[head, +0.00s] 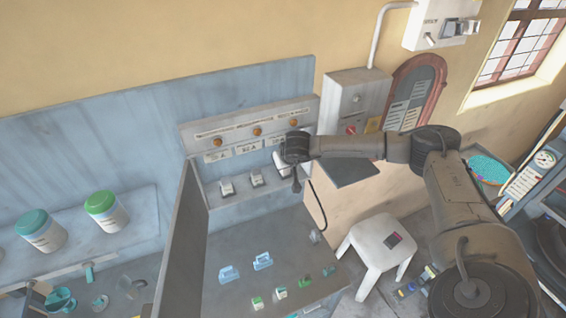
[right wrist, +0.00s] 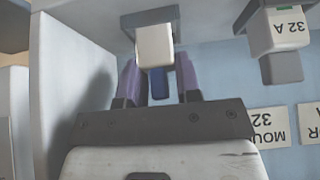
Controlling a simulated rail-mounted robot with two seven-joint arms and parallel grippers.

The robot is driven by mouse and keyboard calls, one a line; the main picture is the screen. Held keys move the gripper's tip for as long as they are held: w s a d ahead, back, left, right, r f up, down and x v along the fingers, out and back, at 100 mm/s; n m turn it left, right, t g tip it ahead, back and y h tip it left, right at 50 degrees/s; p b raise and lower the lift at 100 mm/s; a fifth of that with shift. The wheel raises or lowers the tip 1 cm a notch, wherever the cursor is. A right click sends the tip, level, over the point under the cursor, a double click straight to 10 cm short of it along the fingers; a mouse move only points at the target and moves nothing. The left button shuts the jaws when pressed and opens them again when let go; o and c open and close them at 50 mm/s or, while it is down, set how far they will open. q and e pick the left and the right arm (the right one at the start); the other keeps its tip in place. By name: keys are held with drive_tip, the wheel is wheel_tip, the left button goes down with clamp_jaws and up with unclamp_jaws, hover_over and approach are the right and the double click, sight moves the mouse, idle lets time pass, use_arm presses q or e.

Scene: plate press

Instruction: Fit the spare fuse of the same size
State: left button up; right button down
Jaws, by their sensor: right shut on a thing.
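The fuse board (head: 248,125) is on the blue wall panel, with lamps and rating labels along its top. Two cream fuse units (head: 227,188) (head: 256,179) sit low on it. My right gripper (head: 294,172) is at the board's right end. In the right wrist view its purple fingers (right wrist: 159,86) are on either side of a cream fuse carrier (right wrist: 155,47) with a blue part below it; the fingers hide the contact. The carrier is at a grey holder (right wrist: 150,16); I cannot tell how far it is seated. Light blue fuses (head: 229,273) (head: 262,261) and green-and-white fuses (head: 257,303) lie on the bench.
A grey upright panel (head: 180,240) stands left of the bench. A grey switch box (head: 350,98) is right of the board. A neighbouring cream unit marked 32 A (right wrist: 283,32) is close by. A white stool (head: 380,240) stands on the floor.

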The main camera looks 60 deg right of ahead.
drive_tip(key=shift+s, duration=0.1)
drive_tip(key=shift+f, duration=0.2)
drive_tip(key=c, duration=0.8)
unclamp_jaws()
drive_tip(key=shift+r, duration=0.1)
drive_tip(key=shift+r, duration=0.2)
drive_tip(key=b+v, duration=0.1)
drive_tip(key=v, duration=0.6)
drive_tip(key=shift+a+r, duration=0.15)
drive_tip(key=shift+r, duration=0.05)
drive_tip(key=shift+s, duration=0.1)
